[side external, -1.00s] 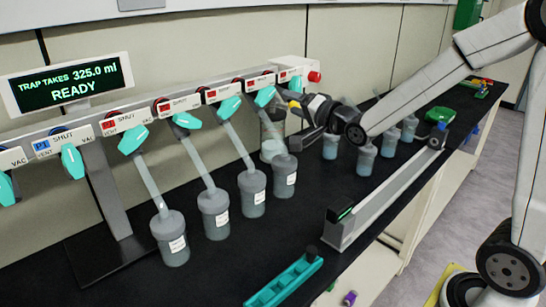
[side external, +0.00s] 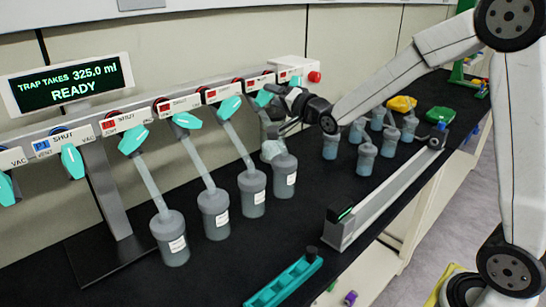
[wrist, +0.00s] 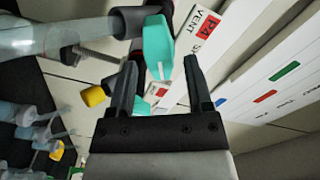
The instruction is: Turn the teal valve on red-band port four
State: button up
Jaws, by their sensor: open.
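In the wrist view, a white label with a red P4 tag (wrist: 208,27) sits right of a teal valve (wrist: 158,47). That valve is just ahead of my open, empty gripper (wrist: 161,62), roughly between the fingertip lines; contact cannot be told. A second teal piece (wrist: 142,105) shows partly between the fingers, farther back. In the side view, my gripper (side external: 281,122) is at the far right end of the manifold, close below a teal valve (side external: 264,97). Port numbers there are too small to read, and my gripper partly hides the tubing.
Several grey flasks (side external: 214,213) hang on glass tubes from the manifold. More flasks (side external: 366,159) stand behind my gripper on the black bench. A metal rail (side external: 385,192) and a teal rack (side external: 284,281) lie at the front. The display (side external: 69,84) reads READY.

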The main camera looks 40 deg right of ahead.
jog(key=shift+w, duration=0.7)
grip_shut()
